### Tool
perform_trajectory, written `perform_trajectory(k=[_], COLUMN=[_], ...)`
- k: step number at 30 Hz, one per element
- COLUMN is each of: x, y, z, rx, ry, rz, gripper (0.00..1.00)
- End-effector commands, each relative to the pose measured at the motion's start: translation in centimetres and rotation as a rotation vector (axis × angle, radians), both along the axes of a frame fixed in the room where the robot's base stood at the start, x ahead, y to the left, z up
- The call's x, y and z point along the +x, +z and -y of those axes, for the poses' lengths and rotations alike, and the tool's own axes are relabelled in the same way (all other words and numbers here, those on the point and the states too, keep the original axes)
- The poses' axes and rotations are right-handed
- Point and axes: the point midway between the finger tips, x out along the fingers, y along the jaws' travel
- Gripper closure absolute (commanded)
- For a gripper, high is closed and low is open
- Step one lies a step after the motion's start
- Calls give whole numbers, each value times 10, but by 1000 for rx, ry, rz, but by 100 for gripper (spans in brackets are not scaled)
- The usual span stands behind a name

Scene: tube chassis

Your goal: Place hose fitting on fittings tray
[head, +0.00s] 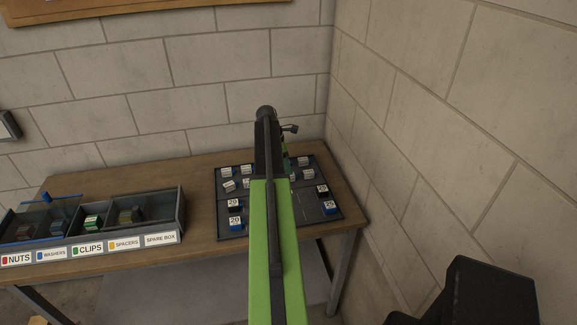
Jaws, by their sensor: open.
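A dark flat tray (311,205) lies on the right part of the wooden bench, split into sections by thin lines. On it stand several small white-labelled blocks, some dark and some blue, a few marked 20. I cannot tell which, if any, of these is the hose fitting, or whether this is the fittings tray. My green arm reaches over the middle of the tray and covers part of it. Its dark far end stands over the tray's back part.
A divided bin (184,205) labelled nuts, washers, clips, spacers and spare box stands on the left of the bench (200,168). The brick wall (400,110) is close behind and to the right. A bare strip of bench lies between bin and tray.

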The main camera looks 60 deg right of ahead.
Motion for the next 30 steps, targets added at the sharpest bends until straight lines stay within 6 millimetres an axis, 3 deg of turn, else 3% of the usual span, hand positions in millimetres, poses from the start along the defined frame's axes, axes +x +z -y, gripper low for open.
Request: perform_trajectory(k=[1,3,9,20,23,26,29,30], x=[3,6,15,17,27,67,123,144], y=[24,40,70,70,70,68,66,65], z=[-2,-5,-12,-14,-26,-75,-160,-199], rx=[0,0,0,0,-3,-12,-19,-19], ry=[0,0,1,0,-8,-43,-113,-148], rz=[0,0,0,0,9,46,108,135], gripper=[52,52,52,52,52,52,52,52])
